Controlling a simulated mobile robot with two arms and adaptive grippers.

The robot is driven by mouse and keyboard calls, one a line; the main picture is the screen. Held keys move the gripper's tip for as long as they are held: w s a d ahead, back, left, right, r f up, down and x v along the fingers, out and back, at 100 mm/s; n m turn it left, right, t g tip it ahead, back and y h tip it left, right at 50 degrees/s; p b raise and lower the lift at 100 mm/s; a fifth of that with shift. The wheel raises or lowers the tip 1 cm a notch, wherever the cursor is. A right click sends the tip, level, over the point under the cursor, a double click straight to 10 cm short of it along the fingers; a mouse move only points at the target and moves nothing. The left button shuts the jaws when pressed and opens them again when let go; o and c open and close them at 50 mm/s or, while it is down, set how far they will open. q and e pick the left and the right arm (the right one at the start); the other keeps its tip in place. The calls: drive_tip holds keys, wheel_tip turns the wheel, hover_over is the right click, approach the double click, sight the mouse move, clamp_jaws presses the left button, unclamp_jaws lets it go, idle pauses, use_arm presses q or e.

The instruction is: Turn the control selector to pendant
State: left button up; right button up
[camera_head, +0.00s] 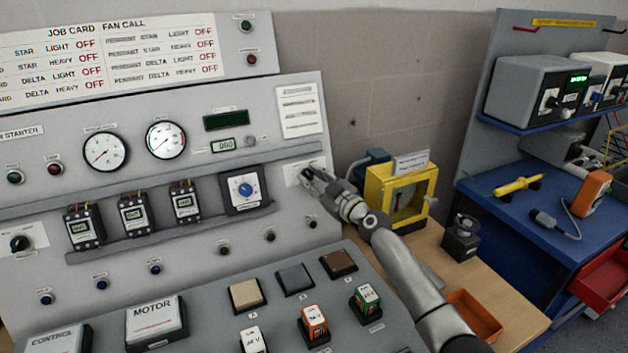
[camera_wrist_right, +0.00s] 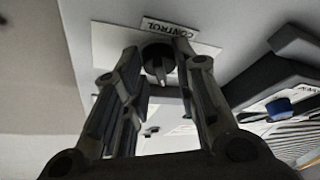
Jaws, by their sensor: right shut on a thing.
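The control selector is a black knob (camera_wrist_right: 158,58) on a white plate, under a label reading CONTROL (camera_wrist_right: 170,27) that appears upside down in the right wrist view. In the head view its white plate (camera_head: 291,178) is at the right end of the grey panel, and the knob is mostly hidden by my gripper. My right gripper (camera_head: 311,177) reaches the plate from the lower right. Its two fingers (camera_wrist_right: 155,75) stand on either side of the knob and are shut on it. The knob's position marks are too small to read. My left gripper is in neither view.
A large black-framed dial with a blue knob (camera_head: 245,189) sits just left of the selector. A yellow-framed meter (camera_head: 374,190) stands close to my right arm. Coloured blocks (camera_head: 314,322) sit on the sloping desk below. A blue workbench (camera_head: 510,215) is at right.

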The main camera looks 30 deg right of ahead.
drive_tip(key=shift+a+m+h, duration=0.15)
drive_tip(key=shift+m+h, duration=0.25)
drive_tip(key=shift+m, duration=0.7)
drive_tip(key=m+h+p, duration=0.1)
drive_tip(key=m+p, duration=0.1)
drive_tip(key=shift+r+m+t, duration=0.1)
drive_tip(key=shift+m+t, duration=0.2)
drive_tip(key=shift+t, duration=0.1)
drive_tip(key=m+h+p, duration=0.1)
drive_tip(key=m+p, duration=0.1)
drive_tip(key=m, duration=0.1)
drive_tip(key=m+h+p, duration=0.2)
drive_tip(key=m+p, duration=0.1)
drive_tip(key=m+h+p, duration=0.2)
drive_tip(key=m+p, duration=0.1)
drive_tip(key=shift+a+r+m+g, duration=0.1)
drive_tip(key=shift+a+m+g, duration=0.25)
drive_tip(key=shift+m+g, duration=0.05)
drive_tip(key=shift+a+m+g+h+p, duration=0.1)
drive_tip(key=shift+m+g+h+p, duration=0.3)
drive_tip(key=shift+m+p, duration=0.55)
drive_tip(key=shift+m+g+h+p, duration=0.2)
drive_tip(key=shift+m+h+p, duration=0.4)
drive_tip(key=shift+m, duration=0.55)
drive_tip(key=shift+f, duration=0.2)
drive_tip(key=o, duration=1)
drive_tip(key=shift+w, duration=0.1)
drive_tip(key=shift+o, duration=0.2)
